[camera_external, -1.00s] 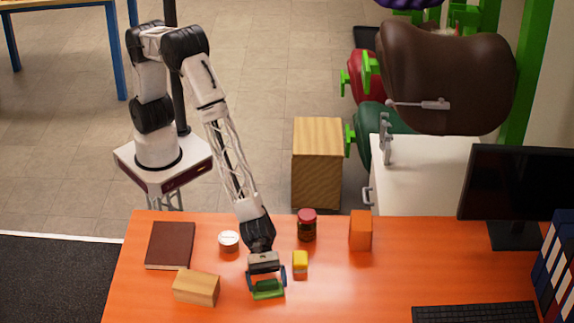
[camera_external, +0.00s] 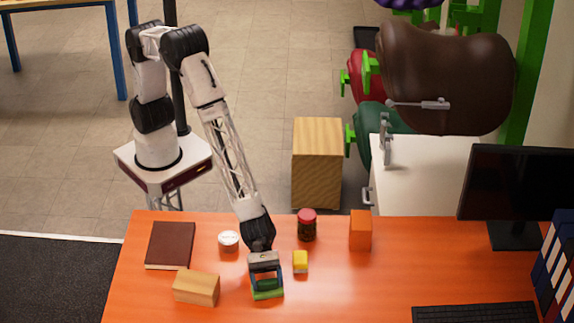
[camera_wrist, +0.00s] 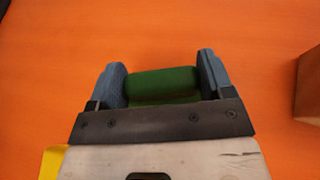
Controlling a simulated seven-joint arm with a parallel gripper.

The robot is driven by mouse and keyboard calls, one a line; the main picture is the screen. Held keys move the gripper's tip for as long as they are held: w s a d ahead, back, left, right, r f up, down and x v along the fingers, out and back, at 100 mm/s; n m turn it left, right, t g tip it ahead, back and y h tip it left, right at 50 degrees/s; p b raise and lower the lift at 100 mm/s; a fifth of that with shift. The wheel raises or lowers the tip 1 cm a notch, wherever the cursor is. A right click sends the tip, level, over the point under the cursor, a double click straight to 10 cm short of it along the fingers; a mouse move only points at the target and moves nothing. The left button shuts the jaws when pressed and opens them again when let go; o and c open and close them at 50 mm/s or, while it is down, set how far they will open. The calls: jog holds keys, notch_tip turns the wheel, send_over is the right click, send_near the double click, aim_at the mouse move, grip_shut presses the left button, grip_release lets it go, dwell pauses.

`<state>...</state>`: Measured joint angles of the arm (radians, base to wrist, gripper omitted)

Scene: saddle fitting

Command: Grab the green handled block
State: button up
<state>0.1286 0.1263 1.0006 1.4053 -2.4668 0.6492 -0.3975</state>
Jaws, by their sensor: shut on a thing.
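The green handled block (camera_external: 268,294) is on the orange table near its front, below my gripper (camera_external: 267,284). In the wrist view the green handle (camera_wrist: 162,82) lies crosswise between the two blue-grey fingers of my gripper (camera_wrist: 163,82). The fingers are shut on the handle at its two ends. The lower part of the block is mostly hidden behind the gripper in the wrist view. I cannot tell whether the block touches the table.
A yellow block (camera_external: 300,262) stands close to the right of my gripper. A wooden block (camera_external: 196,287) lies to the left. A white round tin (camera_external: 228,240), a red-lidded jar (camera_external: 307,226) and an orange box (camera_external: 361,230) stand farther back. The table's right middle is clear.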

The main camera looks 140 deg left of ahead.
aim_at(266, 286)
notch_tip(266, 286, up, 10)
jog(key=shift+f, duration=0.1)
dwell(0.4)
